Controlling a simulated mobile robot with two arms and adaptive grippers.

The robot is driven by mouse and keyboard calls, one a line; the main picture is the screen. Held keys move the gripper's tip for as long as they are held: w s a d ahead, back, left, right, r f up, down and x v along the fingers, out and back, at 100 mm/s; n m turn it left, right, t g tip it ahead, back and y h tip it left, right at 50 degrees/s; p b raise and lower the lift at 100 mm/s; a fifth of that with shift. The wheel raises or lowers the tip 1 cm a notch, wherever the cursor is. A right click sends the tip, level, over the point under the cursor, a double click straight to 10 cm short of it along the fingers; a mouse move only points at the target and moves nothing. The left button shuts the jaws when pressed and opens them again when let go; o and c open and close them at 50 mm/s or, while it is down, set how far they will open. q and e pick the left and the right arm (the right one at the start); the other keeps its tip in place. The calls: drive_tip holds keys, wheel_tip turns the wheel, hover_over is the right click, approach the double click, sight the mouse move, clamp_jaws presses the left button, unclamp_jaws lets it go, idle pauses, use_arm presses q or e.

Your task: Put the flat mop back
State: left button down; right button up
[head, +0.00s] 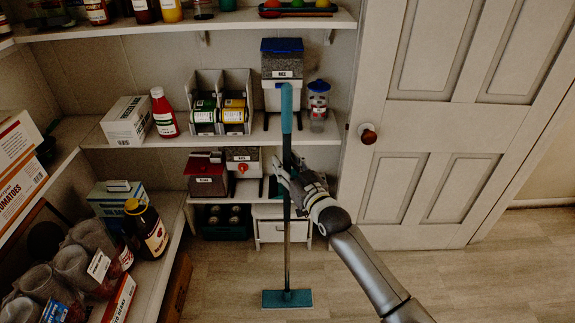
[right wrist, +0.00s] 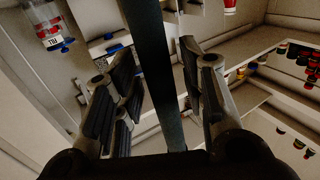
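The flat mop (head: 287,108) stands upright in front of the shelves, with a teal grip at the top and a thin grey pole. Its flat teal head (head: 275,299) rests on the floor. My right gripper (head: 284,177) is at the pole below the teal grip. In the right wrist view the dark pole (right wrist: 160,75) runs between the two fingers, with a gap visible on each side. The right gripper is open around the pole. My left gripper is not in view. No holder or hook for the mop can be made out.
Shelves hold dispensers (head: 282,98), a red bottle (head: 164,113), a white box (head: 127,122) and a jar (head: 318,104) close to the mop. A panelled door (head: 430,140) with a brown knob (head: 368,134) stands to the right. The wooden floor (head: 480,285) is clear at right.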

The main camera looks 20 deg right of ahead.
drive_tip(key=shift+s, duration=0.1)
drive_tip(key=s+d, duration=0.2)
drive_tip(key=s, duration=0.9)
drive_tip(key=shift+s+d, duration=0.15)
drive_tip(key=shift+s, duration=0.15)
drive_tip(key=s+d+f+g+h, duration=0.1)
drive_tip(key=s+f+g, duration=0.3)
drive_tip(key=f, duration=0.9)
drive_tip(key=s+d+f+g+h, duration=0.15)
drive_tip(key=s+f, duration=0.45)
drive_tip(key=f, duration=0.6)
drive_tip(key=s+f+g, duration=0.3)
drive_tip(key=s+f, duration=0.2)
drive_tip(key=f, duration=0.8)
drive_tip(key=s+f+g, duration=0.2)
drive_tip(key=s+f, duration=0.4)
drive_tip(key=s, duration=0.5)
drive_tip(key=s+f+g, duration=0.3)
drive_tip(key=s+f, duration=0.3)
drive_tip(key=s, duration=0.5)
drive_tip(key=s+a+f+g, duration=0.1)
drive_tip(key=s+f+g, duration=0.2)
drive_tip(key=s, duration=0.8)
wheel_tip(320, 180, down, 3)
drive_tip(key=shift+s+r+h, duration=0.1)
drive_tip(key=shift+s+h, duration=0.3)
drive_tip(key=shift+h, duration=0.05)
drive_tip(key=shift+a+r, duration=0.1)
